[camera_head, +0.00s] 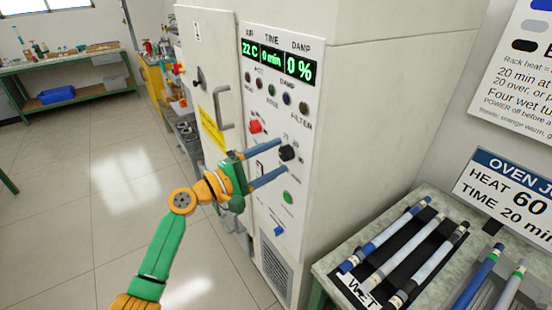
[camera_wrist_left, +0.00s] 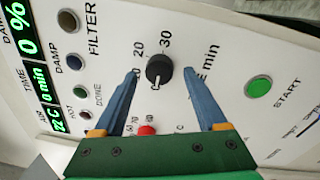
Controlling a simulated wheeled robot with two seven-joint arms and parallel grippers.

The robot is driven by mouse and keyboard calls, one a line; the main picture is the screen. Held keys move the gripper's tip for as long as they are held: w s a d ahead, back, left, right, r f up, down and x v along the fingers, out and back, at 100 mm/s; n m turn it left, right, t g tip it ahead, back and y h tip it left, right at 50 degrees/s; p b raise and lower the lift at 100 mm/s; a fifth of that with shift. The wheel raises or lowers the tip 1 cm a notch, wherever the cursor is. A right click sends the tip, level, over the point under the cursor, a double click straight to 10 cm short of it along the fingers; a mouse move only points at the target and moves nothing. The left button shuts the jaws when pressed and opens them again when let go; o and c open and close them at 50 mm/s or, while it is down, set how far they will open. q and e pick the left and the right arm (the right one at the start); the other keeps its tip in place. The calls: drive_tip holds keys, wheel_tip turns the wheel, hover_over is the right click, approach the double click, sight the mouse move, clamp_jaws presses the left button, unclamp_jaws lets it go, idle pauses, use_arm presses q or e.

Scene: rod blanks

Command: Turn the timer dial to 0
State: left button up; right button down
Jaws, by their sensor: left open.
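The timer dial (camera_head: 287,152) is a small black knob on the white oven panel. In the left wrist view the timer dial (camera_wrist_left: 159,69) is ringed by figures including 0, 20 and 30. A small pale mark on its lower edge seems to face the 0. The panel display (camera_head: 271,60) reads 22 C, 0 min and 0 %. My left gripper (camera_head: 283,159) is open in front of the panel, its two blue fingers on either side of the dial. In the wrist view gaps show between the dial and both fingertips (camera_wrist_left: 161,72).
A red knob (camera_head: 255,126) and a green START button (camera_head: 288,197) sit near the dial. The oven door handle (camera_head: 224,110) sticks out at the left. A bench (camera_head: 443,204) with several rods stands at the right. The floor at left is clear.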

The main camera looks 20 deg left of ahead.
use_arm(q)
drive_tip(key=b+v, duration=0.2)
drive_tip(key=v, duration=0.4)
drive_tip(key=shift+s, duration=0.2)
drive_tip(key=shift+a, duration=0.1)
